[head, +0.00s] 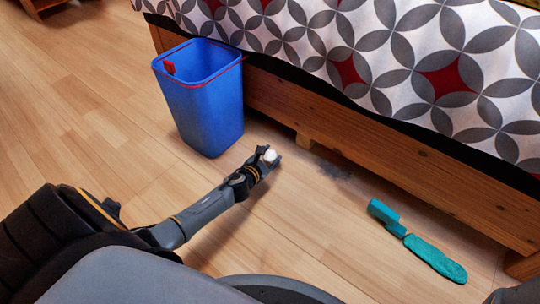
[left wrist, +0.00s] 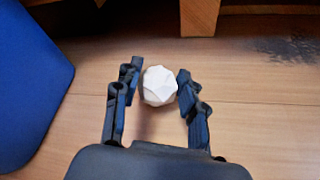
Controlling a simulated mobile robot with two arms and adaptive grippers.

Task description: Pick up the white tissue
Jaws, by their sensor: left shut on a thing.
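The white tissue is a small crumpled ball (left wrist: 159,86) between the fingertips of my left gripper (left wrist: 157,84) in the left wrist view. In the head view the tissue (head: 270,156) shows as a white spot at the tip of my left gripper (head: 265,160), low near the floor to the right of the blue bin. The gripper is shut on the tissue, with a finger on each side. I cannot tell whether the tissue is clear of the floor. My right gripper is not in view.
A blue bin (head: 205,110) with a red rim line stands against the wooden bed frame (head: 370,150). A patterned cover hangs over the bed. A teal brush (head: 435,258) lies on the floor at right. A dark dust patch (head: 333,170) lies near the bed. Floor at left is clear.

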